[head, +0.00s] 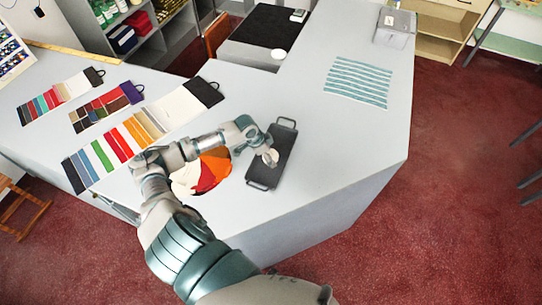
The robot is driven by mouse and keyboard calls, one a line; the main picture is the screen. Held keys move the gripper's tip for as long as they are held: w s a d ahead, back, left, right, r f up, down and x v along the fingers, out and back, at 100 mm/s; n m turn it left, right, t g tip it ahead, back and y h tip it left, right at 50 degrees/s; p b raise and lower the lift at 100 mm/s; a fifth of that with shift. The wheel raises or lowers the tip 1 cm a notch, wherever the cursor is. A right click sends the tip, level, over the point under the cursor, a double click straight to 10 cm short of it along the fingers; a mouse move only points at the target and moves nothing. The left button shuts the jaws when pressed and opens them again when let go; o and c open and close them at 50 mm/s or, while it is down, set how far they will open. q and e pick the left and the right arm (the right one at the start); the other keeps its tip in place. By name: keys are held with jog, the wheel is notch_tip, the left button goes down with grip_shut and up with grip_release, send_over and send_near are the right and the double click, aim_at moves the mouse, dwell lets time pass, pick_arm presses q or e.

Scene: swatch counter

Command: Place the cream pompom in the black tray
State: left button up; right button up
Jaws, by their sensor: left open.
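The black tray (283,169) is long, with a handle at each end, and lies on the grey counter near its front right corner. My left gripper (267,151) reaches over the middle of the tray from the left, pointing down, with its jaws open. A small cream shape at its fingertips, over the tray, looks like the cream pompom (271,158). The fingers partly cover it, and I cannot tell whether it touches the tray floor. My right gripper is not in view.
Orange, red and cream swatches (213,167) lie left of the tray, partly under my arm. Several colour sample cards (122,142) lie farther left. A blue-striped cloth (358,82) lies at the back right. The counter right of the tray is clear.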

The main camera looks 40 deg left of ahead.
pick_arm(q)
jog(key=v, duration=1)
jog(key=shift+r+b, duration=0.3)
jog(key=shift+b, duration=0.15)
jog(key=shift+s, duration=0.1)
